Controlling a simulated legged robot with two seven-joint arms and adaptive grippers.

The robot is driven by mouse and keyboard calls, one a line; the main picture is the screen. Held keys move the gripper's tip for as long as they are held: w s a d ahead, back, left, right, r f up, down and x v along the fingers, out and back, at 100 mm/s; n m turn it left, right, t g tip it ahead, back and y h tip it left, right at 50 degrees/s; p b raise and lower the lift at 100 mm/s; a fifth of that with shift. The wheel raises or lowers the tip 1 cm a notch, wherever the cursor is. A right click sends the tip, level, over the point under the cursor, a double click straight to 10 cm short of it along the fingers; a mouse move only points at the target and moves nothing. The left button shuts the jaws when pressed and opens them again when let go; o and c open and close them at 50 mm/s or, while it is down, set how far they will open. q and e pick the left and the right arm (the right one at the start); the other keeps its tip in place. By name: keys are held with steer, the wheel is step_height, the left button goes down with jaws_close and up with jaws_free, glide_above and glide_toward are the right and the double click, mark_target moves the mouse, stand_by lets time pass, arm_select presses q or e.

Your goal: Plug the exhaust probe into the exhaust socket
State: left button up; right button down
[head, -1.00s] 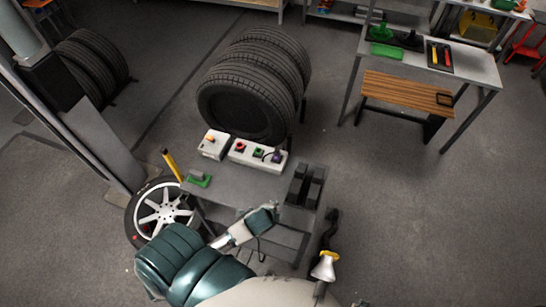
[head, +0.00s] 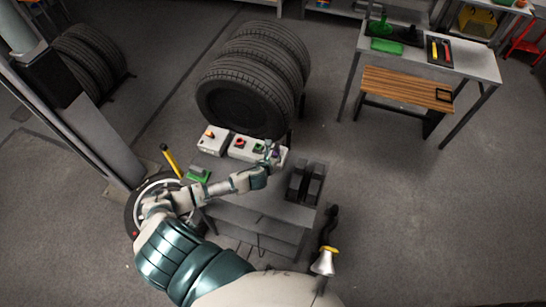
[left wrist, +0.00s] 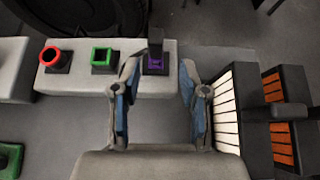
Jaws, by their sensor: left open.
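A black upright piece with a purple part (left wrist: 155,62) stands at the right end of the white panel box (left wrist: 82,82). It looks like a probe in a socket, but I cannot tell for sure which piece is the exhaust probe or socket. The box also carries a red ring fitting (left wrist: 55,59) and a green square fitting (left wrist: 102,58). My left gripper (left wrist: 158,76) is open and empty, its fingers spread on either side of the purple part's line, short of it in the picture. In the head view my left gripper (head: 271,152) partly covers the purple part. My right gripper is out of view.
Black blocks with striped tops (left wrist: 228,110) stand close right of my gripper on the bench (head: 255,211). A green-based piece (head: 197,175) and a second white box (head: 212,139) are at left. Stacked tyres (head: 250,90) rise behind.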

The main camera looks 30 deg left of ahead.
mark_target(276, 148)
arm_select(q)
steer(key=x, duration=0.3)
steer(key=a+b+x, duration=0.1)
steer(key=x, duration=0.2)
steer(key=shift+s+a+f, duration=0.1)
steer(key=shift+s, duration=0.1)
steer(key=shift+w+f+b, duration=0.25)
steer(key=shift+w+b, duration=0.05)
steer(key=shift+w, duration=0.2)
steer(key=shift+w+d, duration=0.15)
steer(key=shift+d, duration=0.2)
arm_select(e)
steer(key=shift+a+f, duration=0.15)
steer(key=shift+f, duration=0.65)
arm_select(q)
steer(key=shift+a, duration=0.1)
steer(key=c, duration=0.5)
steer(key=shift+a, duration=0.1)
jaws_close()
steer(key=shift+a, duration=0.15)
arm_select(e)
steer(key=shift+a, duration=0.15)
arm_select(q)
steer(key=shift+r, duration=0.2)
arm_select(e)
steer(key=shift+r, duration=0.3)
